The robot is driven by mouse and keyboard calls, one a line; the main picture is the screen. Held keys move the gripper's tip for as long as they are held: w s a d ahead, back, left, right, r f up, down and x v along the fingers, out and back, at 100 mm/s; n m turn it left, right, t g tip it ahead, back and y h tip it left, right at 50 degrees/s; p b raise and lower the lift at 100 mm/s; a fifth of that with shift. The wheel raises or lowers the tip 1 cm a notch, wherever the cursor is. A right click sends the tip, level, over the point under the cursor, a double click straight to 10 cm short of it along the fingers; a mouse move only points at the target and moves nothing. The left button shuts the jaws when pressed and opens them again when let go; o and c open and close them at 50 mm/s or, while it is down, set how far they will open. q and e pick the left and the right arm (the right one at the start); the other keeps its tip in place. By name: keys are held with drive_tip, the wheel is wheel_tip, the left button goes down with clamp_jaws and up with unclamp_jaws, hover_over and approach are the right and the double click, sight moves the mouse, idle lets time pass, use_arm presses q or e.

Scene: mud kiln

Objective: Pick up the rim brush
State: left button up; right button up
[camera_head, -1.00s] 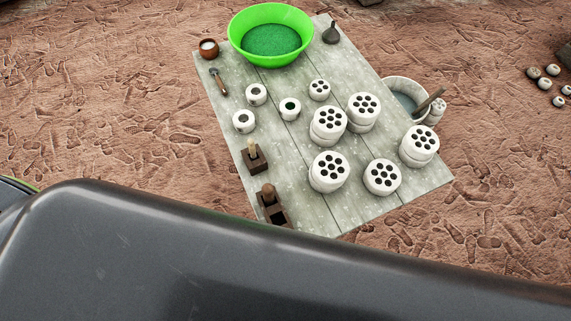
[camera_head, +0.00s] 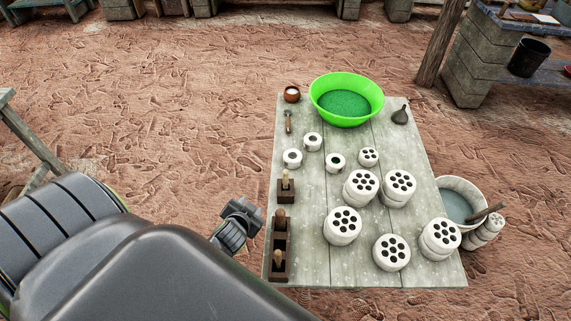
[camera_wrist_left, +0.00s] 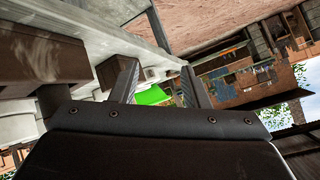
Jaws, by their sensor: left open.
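The small tool that looks like the rim brush (camera_head: 288,121) lies near the left edge of the board (camera_head: 300,230), below a brown cup. It has a short brown handle and a darker end; it is too small to see in detail. My left gripper (camera_head: 243,212) is left of the board, well short of the brush and near the wooden blocks. In the left wrist view its two fingers (camera_wrist_left: 160,72) are apart with nothing held between them. I cannot make out the brush in that view. My right gripper is not in view.
A green basin (camera_head: 345,93), a brown cup (camera_head: 292,95) and a dark flask (camera_head: 400,116) stand at the board's far end. Dark wooden blocks (camera_head: 279,253) line its left edge. Several white holed cylinders (camera_head: 343,226) fill the right. A white bucket (camera_head: 459,202) stands beside it.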

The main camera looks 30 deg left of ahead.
use_arm(q)
drive_tip(key=w+d+r+m+t+h, duration=0.45)
drive_tip(key=w+r+m+t, duration=0.3)
drive_tip(key=w+r, duration=0.65)
drive_tip(key=w+d+r+m+g+h+p, duration=0.1)
drive_tip(key=d+r+m+g+h, duration=0.2)
drive_tip(key=d+m+h, duration=0.35)
drive_tip(key=w+d+r+m+g+h, duration=0.1)
drive_tip(key=d+r+m+g+h, duration=0.3)
drive_tip(key=d+m, duration=0.35)
drive_tip(key=g+y, duration=1)
drive_tip(key=y, duration=0.1)
hover_over(286, 184)
wheel_tip(286, 184, down, 3)
drive_tip(key=shift+n, duration=0.35)
drive_tip(key=f+b, duration=1.4)
drive_tip(key=shift+w+a, duration=0.25)
drive_tip(key=shift+w, duration=0.05)
drive_tip(key=shift+f+b, duration=0.4)
drive_tip(key=shift+f, duration=0.8)
clamp_jaws()
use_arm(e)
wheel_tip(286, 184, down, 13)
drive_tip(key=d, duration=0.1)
